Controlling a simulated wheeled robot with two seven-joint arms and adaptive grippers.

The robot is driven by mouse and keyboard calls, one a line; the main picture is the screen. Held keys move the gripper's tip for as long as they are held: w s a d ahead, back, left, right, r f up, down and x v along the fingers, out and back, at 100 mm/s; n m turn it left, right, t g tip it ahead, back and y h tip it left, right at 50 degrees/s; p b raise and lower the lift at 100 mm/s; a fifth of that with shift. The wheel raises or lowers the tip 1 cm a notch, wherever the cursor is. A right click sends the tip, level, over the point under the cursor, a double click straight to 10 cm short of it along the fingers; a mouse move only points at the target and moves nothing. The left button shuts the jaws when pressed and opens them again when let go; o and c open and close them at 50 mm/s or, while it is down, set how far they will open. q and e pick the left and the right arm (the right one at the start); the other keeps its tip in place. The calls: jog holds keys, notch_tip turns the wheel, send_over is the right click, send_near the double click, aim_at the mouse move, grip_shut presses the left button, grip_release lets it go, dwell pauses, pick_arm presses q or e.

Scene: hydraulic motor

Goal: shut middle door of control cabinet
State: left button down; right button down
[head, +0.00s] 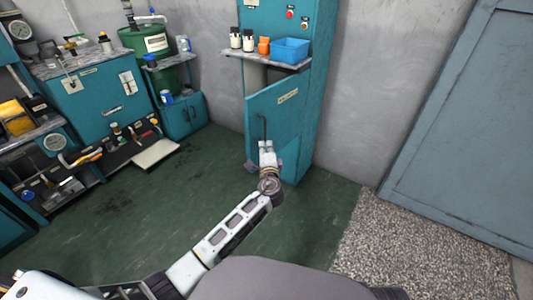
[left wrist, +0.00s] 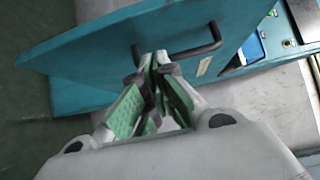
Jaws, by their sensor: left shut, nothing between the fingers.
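The teal control cabinet (head: 322,75) stands against the grey wall. Its middle door (head: 292,115) is ajar, swung out from the body, with a gap at its upper left. The door has a label and a dark bar handle (head: 263,126). My left gripper (head: 267,146) is shut and empty, in front of the door at the lower end of the handle. In the left wrist view, the fingertips (left wrist: 155,58) are close to the handle (left wrist: 200,50) and the door panel (left wrist: 110,55); I cannot tell whether they touch. My right gripper is not in view.
A shelf (head: 262,61) above the door carries a blue bin (head: 290,50), orange cups and small bottles. A teal workbench (head: 98,105) and a green drum (head: 150,42) stand to the left. A large grey-blue door (head: 470,120) is at right. The green floor (head: 190,185) before the cabinet is clear.

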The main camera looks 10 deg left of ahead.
aim_at(257, 134)
pick_arm(q)
jog(key=shift+w+a, duration=0.35)
jog(key=shift+a, duration=0.3)
jog(key=shift+w+a, duration=0.4)
jog(key=shift+a, duration=0.2)
jog(key=shift+w+a, duration=0.35)
jog(key=shift+a, duration=0.3)
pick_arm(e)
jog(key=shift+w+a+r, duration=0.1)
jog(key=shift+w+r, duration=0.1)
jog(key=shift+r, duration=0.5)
pick_arm(q)
jog(key=shift+a, duration=0.15)
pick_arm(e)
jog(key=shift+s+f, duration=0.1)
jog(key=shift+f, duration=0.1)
